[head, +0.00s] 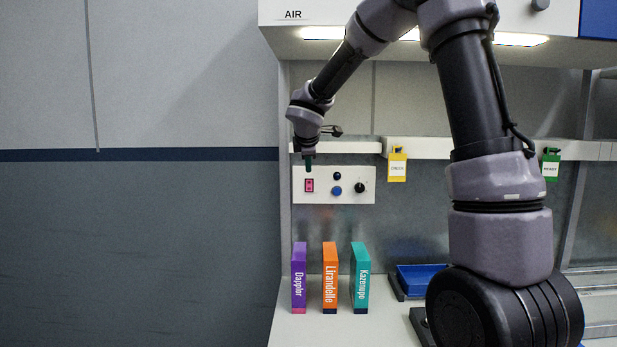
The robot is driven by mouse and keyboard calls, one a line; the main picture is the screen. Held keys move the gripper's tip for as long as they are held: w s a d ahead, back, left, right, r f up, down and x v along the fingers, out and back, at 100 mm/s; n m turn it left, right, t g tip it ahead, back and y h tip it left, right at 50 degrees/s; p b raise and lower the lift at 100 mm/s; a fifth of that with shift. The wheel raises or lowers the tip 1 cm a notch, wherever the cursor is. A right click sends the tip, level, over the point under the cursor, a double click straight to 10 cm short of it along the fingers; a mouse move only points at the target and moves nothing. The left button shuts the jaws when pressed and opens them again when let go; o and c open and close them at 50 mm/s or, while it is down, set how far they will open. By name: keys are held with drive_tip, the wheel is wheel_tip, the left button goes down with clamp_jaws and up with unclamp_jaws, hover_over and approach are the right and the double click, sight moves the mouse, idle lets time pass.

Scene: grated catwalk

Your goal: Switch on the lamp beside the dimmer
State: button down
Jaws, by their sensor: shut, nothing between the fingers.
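A white control panel (348,200) is on the back wall of the bench. At its left is a red rocker switch (309,185). Near its middle are a small dark blue round part (337,176), which looks unlit, and a blue round button (337,191) below it. At its right is a black knob (360,188), which looks like the dimmer. My gripper (308,167) is shut and empty, pointing down just above the red switch. Its tips overlap the panel's upper left in this view; I cannot tell whether they touch it.
Purple (299,278), orange (330,278) and teal (360,278) boxes stand upright on the bench below the panel. A yellow tag (397,165) and a green tag (551,165) hang from the rail. A blue tray (420,279) is partly hidden by my arm. Light strips (322,33) glow overhead.

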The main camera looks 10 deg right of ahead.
sight(309, 186)
drive_tip(key=n, duration=0.5)
drive_tip(key=n+g, duration=0.1)
drive_tip(key=n, duration=0.5)
drive_tip(key=w+n, duration=0.1)
drive_tip(key=n, duration=0.5)
drive_tip(key=shift+f+g+y, duration=0.3)
drive_tip(key=shift+f, duration=0.1)
drive_tip(key=w+r+x, duration=0.1)
drive_tip(key=w+x, duration=0.1)
drive_tip(key=x, duration=1)
drive_tip(key=shift+w+d, duration=0.3)
drive_tip(key=shift+w, duration=0.1)
